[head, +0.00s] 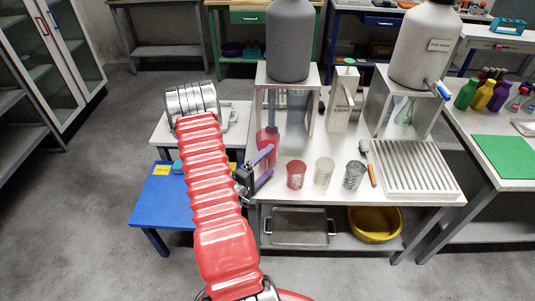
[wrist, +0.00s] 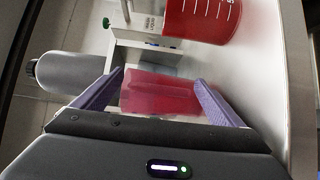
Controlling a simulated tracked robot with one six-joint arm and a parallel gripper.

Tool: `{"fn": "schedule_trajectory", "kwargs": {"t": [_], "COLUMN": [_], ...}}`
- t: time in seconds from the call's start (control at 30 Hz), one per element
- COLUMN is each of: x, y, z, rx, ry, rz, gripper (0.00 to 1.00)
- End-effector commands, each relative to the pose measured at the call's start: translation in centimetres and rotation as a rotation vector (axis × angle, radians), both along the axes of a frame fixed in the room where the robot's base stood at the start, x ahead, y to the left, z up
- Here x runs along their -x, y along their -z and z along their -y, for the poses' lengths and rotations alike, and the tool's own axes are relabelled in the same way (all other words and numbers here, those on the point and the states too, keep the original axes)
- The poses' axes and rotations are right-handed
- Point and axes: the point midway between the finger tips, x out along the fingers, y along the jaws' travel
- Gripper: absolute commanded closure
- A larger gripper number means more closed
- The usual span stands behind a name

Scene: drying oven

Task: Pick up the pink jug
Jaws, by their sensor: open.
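The pink jug (head: 267,143) stands on the white table in front of the left stand, partly see-through. In the head view my gripper (head: 270,163) is at the jug's near side, its purple fingers spread one above the other. In the wrist view the jug (wrist: 160,95) fills the gap between the open fingers of my gripper (wrist: 160,76). I cannot tell whether the fingers reach around it or stop just short. My gripper body hides part of the jug there.
A red beaker (head: 296,175) stands close to the right of my gripper and shows in the wrist view (wrist: 203,15). A clear beaker (head: 324,171) and a dark-speckled beaker (head: 354,175) follow. A grey canister (head: 289,40) sits on the stand (head: 314,100) above the jug.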

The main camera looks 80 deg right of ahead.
Motion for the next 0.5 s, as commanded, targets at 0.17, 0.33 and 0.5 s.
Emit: {"fn": "schedule_trajectory", "kwargs": {"t": [0.17, 0.33, 0.5], "x": [-0.01, 0.0, 0.0], "y": [0.0, -0.01, -0.01], "z": [-0.02, -0.02, -0.02], "rx": [0.0, 0.0, 0.0], "ry": [0.0, 0.0, 0.0], "rz": [0.0, 0.0, 0.0], "gripper": [0.09, 0.12, 0.24]}}
